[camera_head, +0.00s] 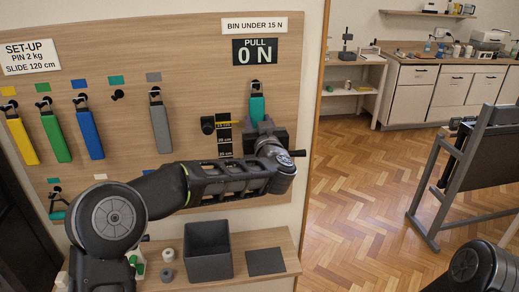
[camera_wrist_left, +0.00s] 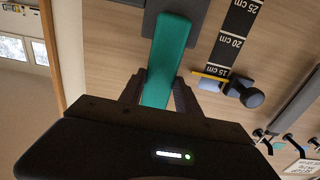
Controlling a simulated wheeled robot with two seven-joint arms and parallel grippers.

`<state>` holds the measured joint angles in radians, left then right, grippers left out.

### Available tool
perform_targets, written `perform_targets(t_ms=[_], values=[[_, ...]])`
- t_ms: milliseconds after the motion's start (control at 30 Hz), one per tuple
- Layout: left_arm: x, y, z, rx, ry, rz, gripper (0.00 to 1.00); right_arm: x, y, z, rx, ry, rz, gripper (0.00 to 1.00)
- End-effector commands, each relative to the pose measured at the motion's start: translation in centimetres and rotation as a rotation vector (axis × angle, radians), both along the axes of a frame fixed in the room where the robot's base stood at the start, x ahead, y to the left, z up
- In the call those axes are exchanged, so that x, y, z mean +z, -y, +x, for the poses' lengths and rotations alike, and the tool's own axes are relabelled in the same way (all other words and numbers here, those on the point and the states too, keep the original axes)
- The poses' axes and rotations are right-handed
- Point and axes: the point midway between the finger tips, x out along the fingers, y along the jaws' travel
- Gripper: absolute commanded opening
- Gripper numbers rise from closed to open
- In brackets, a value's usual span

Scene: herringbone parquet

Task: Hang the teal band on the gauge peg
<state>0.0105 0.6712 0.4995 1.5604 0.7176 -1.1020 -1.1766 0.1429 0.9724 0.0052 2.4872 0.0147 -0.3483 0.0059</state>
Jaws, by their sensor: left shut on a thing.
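The teal band (camera_head: 257,107) hangs upright in front of the board, below the pull display (camera_head: 256,51), which reads 0 N. A dark peg or hook (camera_head: 255,86) shows at its top end; whether the band is seated on it I cannot tell. My left gripper (camera_head: 263,128) is shut on the teal band. In the left wrist view the band (camera_wrist_left: 168,60) runs between the two fingers (camera_wrist_left: 158,95), with its loose end over a grey block (camera_wrist_left: 198,12). The band's other end is hidden behind the gripper there. My right gripper is out of view.
Yellow (camera_head: 22,138), green (camera_head: 56,138), blue (camera_head: 89,133) and grey (camera_head: 159,127) bands hang on the board's left. An empty peg (camera_head: 117,95) sits under a teal label. A scale with a slider (camera_head: 208,125) stands beside the gripper. A dark bin (camera_head: 208,264) is below.

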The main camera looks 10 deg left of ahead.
Motion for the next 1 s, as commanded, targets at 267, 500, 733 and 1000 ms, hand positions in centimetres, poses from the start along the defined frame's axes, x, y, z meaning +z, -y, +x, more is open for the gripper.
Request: perform_targets(t_ms=[267,500,733,1000], values=[[-0.05,-0.01,0.06,0.0,0.0,0.0,0.0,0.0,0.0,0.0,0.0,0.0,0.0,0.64],[-0.05,0.0,0.05,0.0,0.0,0.0,0.0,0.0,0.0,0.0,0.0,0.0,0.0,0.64],[-0.21,0.02,0.05,-0.001,0.0,0.0,0.0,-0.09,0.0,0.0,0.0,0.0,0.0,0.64],[-0.39,0.02,0.05,-0.001,0.0,0.0,0.48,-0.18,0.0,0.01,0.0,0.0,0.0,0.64]])
